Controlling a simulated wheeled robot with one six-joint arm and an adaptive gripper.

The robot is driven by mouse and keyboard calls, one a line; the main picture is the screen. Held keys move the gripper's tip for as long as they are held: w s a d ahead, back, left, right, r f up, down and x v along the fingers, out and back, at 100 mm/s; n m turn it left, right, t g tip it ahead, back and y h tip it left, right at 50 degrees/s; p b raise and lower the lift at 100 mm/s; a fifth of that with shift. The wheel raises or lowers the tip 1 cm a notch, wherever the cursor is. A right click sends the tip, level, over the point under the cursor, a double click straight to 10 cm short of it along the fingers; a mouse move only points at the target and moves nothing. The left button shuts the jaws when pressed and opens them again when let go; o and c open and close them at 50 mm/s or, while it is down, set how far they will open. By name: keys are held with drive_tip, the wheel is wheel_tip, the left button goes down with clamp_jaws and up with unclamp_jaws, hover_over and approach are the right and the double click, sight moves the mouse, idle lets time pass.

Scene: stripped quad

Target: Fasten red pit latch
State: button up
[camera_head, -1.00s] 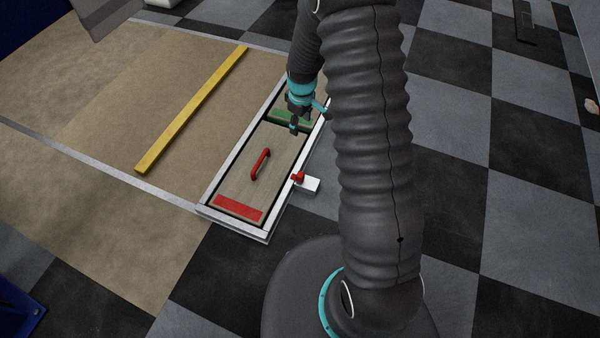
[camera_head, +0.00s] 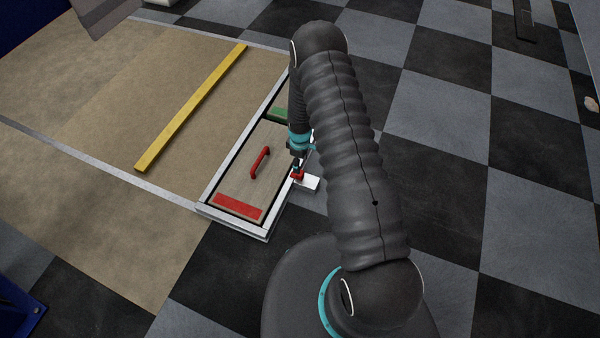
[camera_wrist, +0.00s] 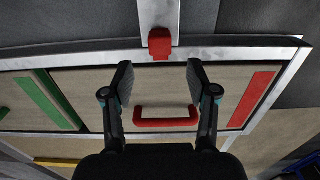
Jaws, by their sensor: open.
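The red latch (camera_head: 298,174) sits on a white block (camera_head: 310,183) at the right edge of the pit frame. In the wrist view the red latch (camera_wrist: 160,43) lies just beyond and between my fingertips, with a gap on both sides. My gripper (camera_head: 297,163) is open and empty, pointing down just above the latch; it also shows in the wrist view (camera_wrist: 160,75). The pit lid (camera_head: 234,182) is a wooden panel with a red handle (camera_head: 260,162) and a red strip (camera_head: 238,207). It lies in the light frame.
A green strip (camera_head: 279,114) marks the neighbouring panel, partly behind my arm. A yellow bar (camera_head: 190,110) lies on the tan floor to the left.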

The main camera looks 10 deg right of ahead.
wheel_tip(320, 180, down, 8)
drive_tip(key=shift+r, duration=0.2)
clamp_jaws()
idle(0.4)
